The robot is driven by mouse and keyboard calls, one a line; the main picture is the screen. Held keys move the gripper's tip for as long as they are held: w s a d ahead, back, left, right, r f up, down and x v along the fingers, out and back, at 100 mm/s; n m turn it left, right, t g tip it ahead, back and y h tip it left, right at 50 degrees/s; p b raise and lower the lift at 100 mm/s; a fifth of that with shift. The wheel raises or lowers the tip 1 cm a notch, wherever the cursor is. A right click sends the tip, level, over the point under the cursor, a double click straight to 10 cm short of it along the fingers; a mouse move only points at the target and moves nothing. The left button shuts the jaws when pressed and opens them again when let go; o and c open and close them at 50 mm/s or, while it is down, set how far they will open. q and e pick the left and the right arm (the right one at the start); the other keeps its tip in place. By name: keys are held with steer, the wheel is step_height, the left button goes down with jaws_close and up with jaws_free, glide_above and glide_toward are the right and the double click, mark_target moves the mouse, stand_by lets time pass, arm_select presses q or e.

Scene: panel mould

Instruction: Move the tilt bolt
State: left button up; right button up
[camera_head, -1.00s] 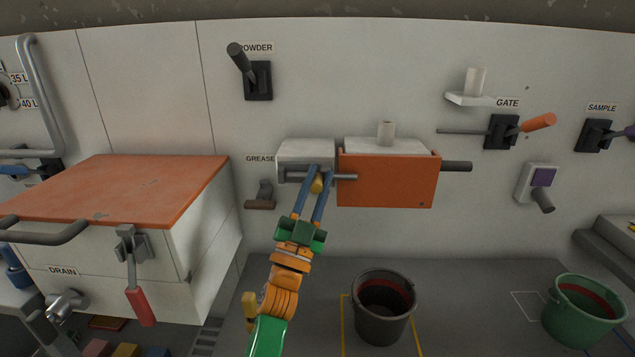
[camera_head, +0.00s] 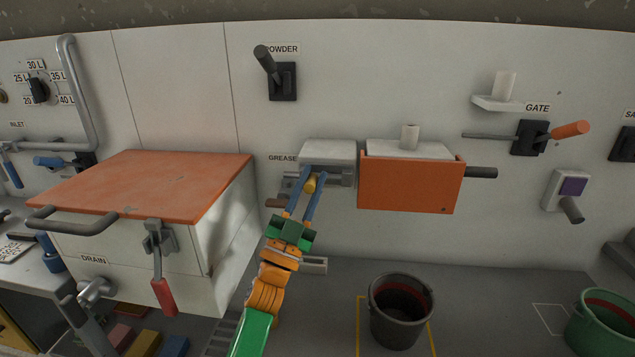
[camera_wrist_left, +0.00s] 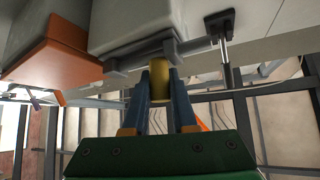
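The tilt bolt is a grey sliding bar with a yellow knob (camera_head: 311,184), in a bracket (camera_head: 345,176) under a white box (camera_head: 328,152) on the wall. Its right end stops short of the orange tipping box (camera_head: 408,184). My left gripper (camera_head: 311,179) has its two blue fingers closed around the knob. The left wrist view shows the knob (camera_wrist_left: 160,85) between the fingertips, with the bar behind it. The fingers hide part of the bar. My right gripper is not in view.
A white chest with an orange lid (camera_head: 150,180) juts out on the left. A dark bucket (camera_head: 400,335) stands on the floor below the orange box, and a green bucket (camera_head: 590,330) stands at right. The wall carries the powder lever (camera_head: 268,63) and gate lever (camera_head: 568,130).

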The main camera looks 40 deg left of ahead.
mark_target(307, 190)
arm_select(q)
steer(key=shift+o, duration=0.8)
steer(key=shift+a, duration=0.1)
steer(key=shift+s+a, duration=0.15)
steer(key=b+v, duration=0.2)
steer(key=v, duration=0.4)
steer(key=shift+f, duration=0.25)
steer(key=shift+s+d+f, duration=0.15)
steer(key=shift+s+d, duration=0.05)
steer(key=shift+s, duration=0.2)
